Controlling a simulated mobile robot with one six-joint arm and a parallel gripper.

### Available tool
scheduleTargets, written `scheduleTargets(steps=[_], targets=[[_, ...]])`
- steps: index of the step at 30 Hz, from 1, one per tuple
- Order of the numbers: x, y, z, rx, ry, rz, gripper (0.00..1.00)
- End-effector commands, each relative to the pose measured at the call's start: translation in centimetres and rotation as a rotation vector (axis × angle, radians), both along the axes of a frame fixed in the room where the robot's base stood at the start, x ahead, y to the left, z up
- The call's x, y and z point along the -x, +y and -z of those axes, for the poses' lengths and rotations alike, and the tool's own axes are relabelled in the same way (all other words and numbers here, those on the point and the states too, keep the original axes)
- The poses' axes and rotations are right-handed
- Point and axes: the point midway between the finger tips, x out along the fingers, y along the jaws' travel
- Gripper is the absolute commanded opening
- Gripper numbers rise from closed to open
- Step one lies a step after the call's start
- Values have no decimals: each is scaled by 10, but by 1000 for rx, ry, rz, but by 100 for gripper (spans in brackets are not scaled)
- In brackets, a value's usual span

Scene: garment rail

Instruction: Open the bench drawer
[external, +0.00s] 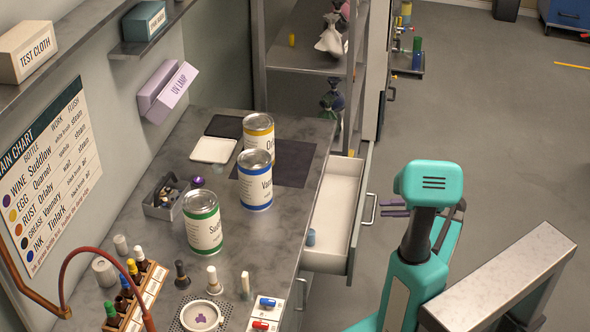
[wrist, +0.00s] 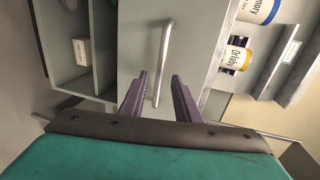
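The bench drawer (external: 341,205) stands pulled out from the right side of the bench. Nothing is held.
The bench top (external: 285,205) carries tins, including a blue-banded tin (external: 255,181) and a green-banded tin (external: 203,222), plus small bottles. A metal shelf unit (external: 300,60) stands behind the drawer. A grey slab-topped block (external: 510,270) is at lower right. Open floor (external: 480,130) lies right of the drawer.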

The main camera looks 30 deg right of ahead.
Motion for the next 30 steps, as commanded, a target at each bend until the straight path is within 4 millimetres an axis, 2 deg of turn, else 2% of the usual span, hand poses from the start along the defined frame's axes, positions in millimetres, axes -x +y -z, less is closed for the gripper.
scheduleTargets(steps=[6,12,24,30], targets=[[19,-20,-6,0,0,1,29],[27,-27,-8,1,1,0,29],[27,-27,-9,2,4,-2,29],[21,-17,-18,36,67,-28,29]])
